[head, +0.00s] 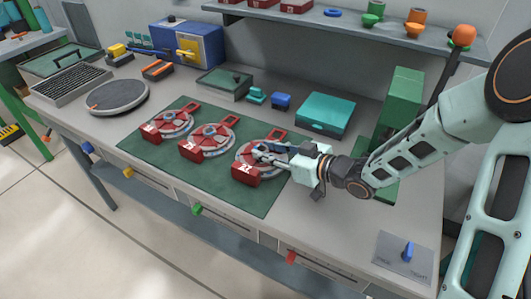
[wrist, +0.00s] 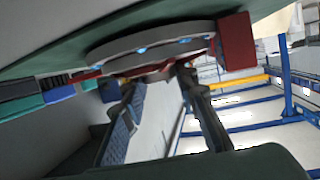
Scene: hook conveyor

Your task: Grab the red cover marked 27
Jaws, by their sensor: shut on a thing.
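Three red covers on round grey bases lie in a row on the green mat (head: 140,148). The nearest and rightmost red cover (head: 246,175) has a white number on its front block, which looks like 27 but is small. My gripper (head: 262,153) reaches in from the right over this cover and is shut on it near the middle. In the wrist view the two fingers (wrist: 160,78) reach the cover's red part, with its red block (wrist: 236,42) to the right; the exact grip is partly hidden. The middle red cover (head: 206,146) and left red cover (head: 172,123) stand apart from my gripper.
A teal case (head: 325,115), a small blue block (head: 281,101) and a dark green box (head: 224,83) stand behind the mat. A tall green block (head: 400,105) stands close behind my arm. A grey plate with a blue switch (head: 408,252) lies at the front right.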

